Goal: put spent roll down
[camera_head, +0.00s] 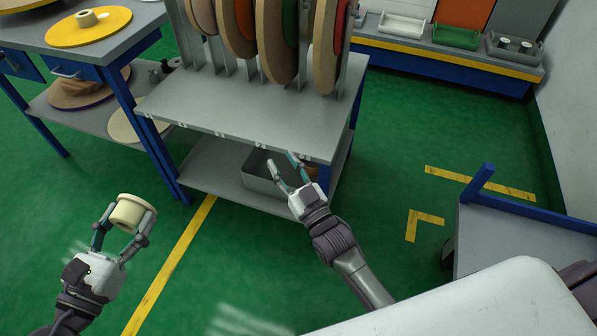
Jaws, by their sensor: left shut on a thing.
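The spent roll (133,203), a short cream-coloured ring or core, is held at the lower left. My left gripper (128,216) is shut on it, with a finger on each side, above the green floor. The roll is apart from the tables. My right gripper (282,163) is in front of the lower right part of the grey rack table (225,118). Its two fingers are spread apart with nothing between them.
Large tan, green and red rolls (270,35) stand in the rack. A grey bin (258,172) is on its lower shelf. A workbench (30,32) at left bears a yellow disc (60,36). Trays (456,37) sit at the back. Floor is clear at right centre.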

